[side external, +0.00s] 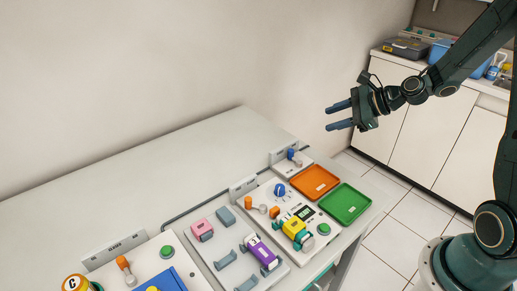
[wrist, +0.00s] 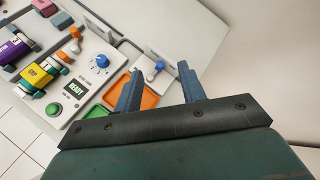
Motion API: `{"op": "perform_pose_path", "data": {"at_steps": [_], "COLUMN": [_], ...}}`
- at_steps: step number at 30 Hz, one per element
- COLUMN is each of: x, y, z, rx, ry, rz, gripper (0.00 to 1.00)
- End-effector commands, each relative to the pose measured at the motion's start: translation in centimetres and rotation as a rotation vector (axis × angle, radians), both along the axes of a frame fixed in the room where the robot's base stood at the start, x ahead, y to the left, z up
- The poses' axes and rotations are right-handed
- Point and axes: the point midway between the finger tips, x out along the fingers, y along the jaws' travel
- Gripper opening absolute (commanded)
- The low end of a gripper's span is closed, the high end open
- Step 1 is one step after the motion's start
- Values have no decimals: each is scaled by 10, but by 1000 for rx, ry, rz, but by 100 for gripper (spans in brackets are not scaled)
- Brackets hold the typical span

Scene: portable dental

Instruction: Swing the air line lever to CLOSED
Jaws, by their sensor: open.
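A small lever with a blue handle (side external: 292,155) stands on a small pale plate (side external: 288,168) with an upright label board at the far end of the bench. I take it for the air line lever; the lettering is too small to read, so I cannot tell its setting. In the wrist view the blue-handled lever (wrist: 158,67) shows between my two fingers. My gripper (side external: 331,117) is open and empty, high above and to the right of the lever. It also shows in the wrist view (wrist: 160,80), apart from the lever.
An orange tray (side external: 315,181) and a green tray (side external: 345,204) lie nearest the lever. A panel with a blue knob (side external: 280,190), an orange lever (side external: 254,204) and a yellow piece (side external: 295,229) adjoins them. A wall (side external: 200,70) runs behind the bench. The air above the bench is clear.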

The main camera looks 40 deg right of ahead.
Motion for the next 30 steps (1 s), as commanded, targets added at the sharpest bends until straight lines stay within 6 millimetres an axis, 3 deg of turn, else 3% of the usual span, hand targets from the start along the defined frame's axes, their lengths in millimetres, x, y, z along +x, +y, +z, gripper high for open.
{"op": "perform_pose_path", "data": {"at_steps": [6,17,30], "x": [-15,-29,-28], "y": [-2,-7,-7], "z": [15,32,-14], "rx": [249,530,521], "ry": [-13,-35,-29], "rz": [-227,-455,-446], "gripper": [40,40,40]}}
